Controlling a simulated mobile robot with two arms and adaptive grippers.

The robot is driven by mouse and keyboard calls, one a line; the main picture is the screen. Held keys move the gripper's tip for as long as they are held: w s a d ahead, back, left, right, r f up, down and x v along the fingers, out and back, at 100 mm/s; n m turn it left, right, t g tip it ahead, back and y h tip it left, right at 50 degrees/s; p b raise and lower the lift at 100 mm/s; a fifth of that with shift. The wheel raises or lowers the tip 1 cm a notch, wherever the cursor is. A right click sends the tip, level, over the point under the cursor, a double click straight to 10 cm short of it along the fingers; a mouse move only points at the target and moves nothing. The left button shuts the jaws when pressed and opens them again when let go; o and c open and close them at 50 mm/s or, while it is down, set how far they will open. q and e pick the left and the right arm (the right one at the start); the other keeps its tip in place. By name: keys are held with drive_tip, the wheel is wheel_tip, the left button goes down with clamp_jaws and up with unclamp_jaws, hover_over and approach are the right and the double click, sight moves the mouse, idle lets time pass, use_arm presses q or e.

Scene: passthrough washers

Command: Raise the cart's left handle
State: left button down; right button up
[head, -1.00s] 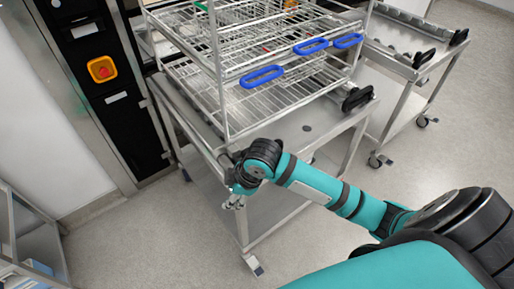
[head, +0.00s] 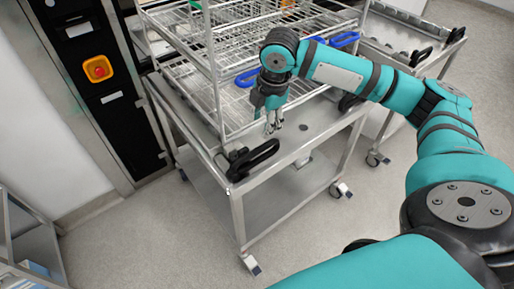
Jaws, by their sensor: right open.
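The steel cart (head: 322,120) stands in the middle of the head view. Its left handle (head: 262,153) is a black loop at the near left corner, standing out from the top edge and slanting up to the right. My right gripper (head: 273,128) points down above the cart top, behind and slightly right of this handle. It is open, holds nothing and looks apart from the handle. The cart's right handle (head: 348,102) is a similar black loop, partly hidden by my arm. My left gripper is not in view.
A wire rack (head: 185,92) with blue handles (head: 246,78) stands on the cart. A second cart (head: 432,62) is behind on the right. A black panel with a red button (head: 98,69) is at the left. Floor in front is clear.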

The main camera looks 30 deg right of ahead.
sight(257, 150)
drive_tip(key=w+f, duration=0.1)
drive_tip(key=f, duration=0.8)
drive_tip(key=w+f, duration=0.1)
drive_tip(key=f, duration=0.3)
drive_tip(key=shift+w+a+f, duration=0.1)
drive_tip(key=shift+w+f, duration=0.2)
drive_tip(key=shift+w, duration=0.05)
clamp_jaws()
